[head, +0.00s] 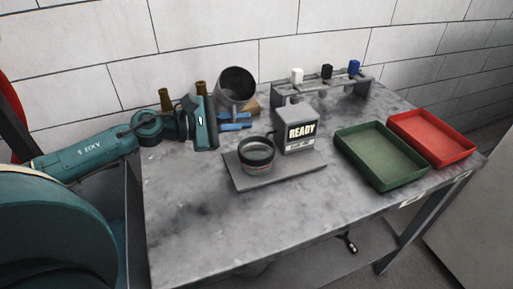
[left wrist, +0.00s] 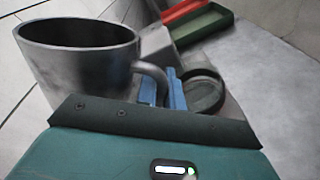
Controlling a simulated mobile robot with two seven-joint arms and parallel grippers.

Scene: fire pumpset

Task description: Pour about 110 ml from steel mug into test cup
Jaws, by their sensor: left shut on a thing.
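The steel mug (head: 229,99) is held above the back left of the table. Its mouth leans somewhat toward the head camera; its inside is dark and I cannot make out the liquid. My left gripper (head: 234,121), with blue fingers, is shut on the mug's handle, which shows in the left wrist view beside the mug (left wrist: 85,70). The test cup (head: 257,163), clear with a dark rim, stands upright on a grey plate (head: 292,172), right of and nearer than the mug. The cup also shows in the left wrist view (left wrist: 204,92). My right gripper is out of view.
A grey box reading "READY" (head: 297,133) stands at the plate's back. A green tray (head: 382,158) and a red tray (head: 433,139) lie to the right. A grey rack (head: 322,92) with white, black and blue pieces is behind. Brown-topped bottles stand behind my left arm. The table's front left is clear.

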